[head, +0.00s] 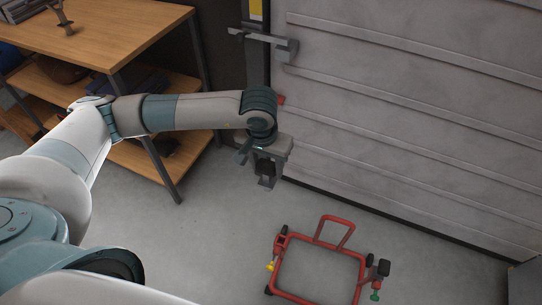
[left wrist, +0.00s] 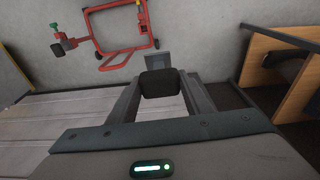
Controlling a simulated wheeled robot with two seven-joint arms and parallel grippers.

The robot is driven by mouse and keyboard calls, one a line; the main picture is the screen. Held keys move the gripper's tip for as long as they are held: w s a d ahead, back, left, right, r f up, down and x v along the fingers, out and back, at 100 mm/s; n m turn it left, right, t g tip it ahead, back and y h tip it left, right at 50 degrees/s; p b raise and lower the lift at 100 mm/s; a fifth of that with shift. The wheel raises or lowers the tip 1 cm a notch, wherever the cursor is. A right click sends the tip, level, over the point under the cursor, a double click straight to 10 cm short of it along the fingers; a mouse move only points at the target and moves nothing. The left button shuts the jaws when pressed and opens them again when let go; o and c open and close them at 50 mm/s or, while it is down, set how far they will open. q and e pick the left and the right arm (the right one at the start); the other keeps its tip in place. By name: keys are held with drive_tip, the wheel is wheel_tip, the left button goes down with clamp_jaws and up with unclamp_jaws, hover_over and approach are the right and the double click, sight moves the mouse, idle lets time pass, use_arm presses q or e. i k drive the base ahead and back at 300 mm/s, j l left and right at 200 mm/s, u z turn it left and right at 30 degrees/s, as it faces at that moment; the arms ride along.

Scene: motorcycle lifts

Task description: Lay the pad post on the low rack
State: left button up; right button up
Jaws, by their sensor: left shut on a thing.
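My left gripper (head: 266,170) is shut on the pad post, whose dark pad (left wrist: 160,83) sits between the two fingers in the left wrist view. A grey plate (left wrist: 158,59) shows just beyond the pad. In the head view the pad post (head: 265,168) is mostly covered by the gripper and is held above the floor, right of a wooden rack (head: 140,158). That rack has a top and lower shelves; I cannot tell whether it is the low rack. My right gripper is not in view.
A red tubular stand (head: 318,238) with a yellow and a green knob is on the grey floor below and right of my left gripper. A ribbed grey door (head: 410,90) with a handle (head: 268,40) rises behind. Dark items lie on the rack's shelves. Bare floor separates rack and stand.

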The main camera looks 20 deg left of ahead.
sight(105, 42)
drive_tip(key=k+j, duration=0.1)
drive_tip(key=j, duration=1.35)
drive_tip(key=k+j+u, duration=0.1)
drive_tip(key=j, duration=1.4)
